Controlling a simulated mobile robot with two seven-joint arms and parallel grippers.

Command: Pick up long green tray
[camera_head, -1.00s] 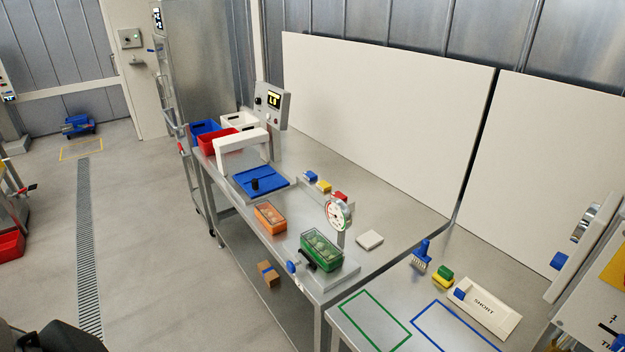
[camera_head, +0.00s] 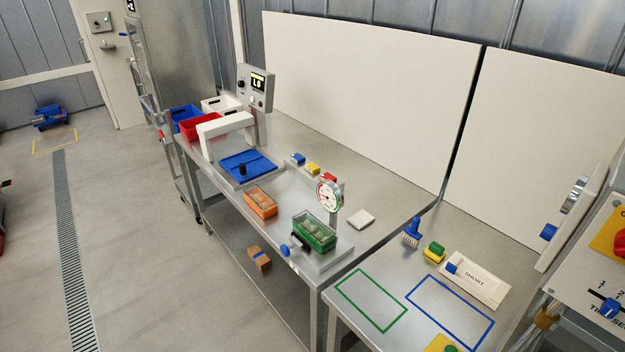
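A long green tray (camera_head: 314,233) with a clear top and pale contents sits on the metal scale platform near the front edge of the steel table, in the head view. The round dial of the scale (camera_head: 328,195) stands just behind it. A smaller orange tray (camera_head: 260,203) lies to its left on the table, also with a clear top. Neither of my grippers shows in the head view, so nothing is seen touching the green tray.
A green outline (camera_head: 371,301) and a blue outline (camera_head: 450,312) mark the right table. A blue-handled brush (camera_head: 412,232) lies nearby. A box (camera_head: 259,258) is on the lower shelf.

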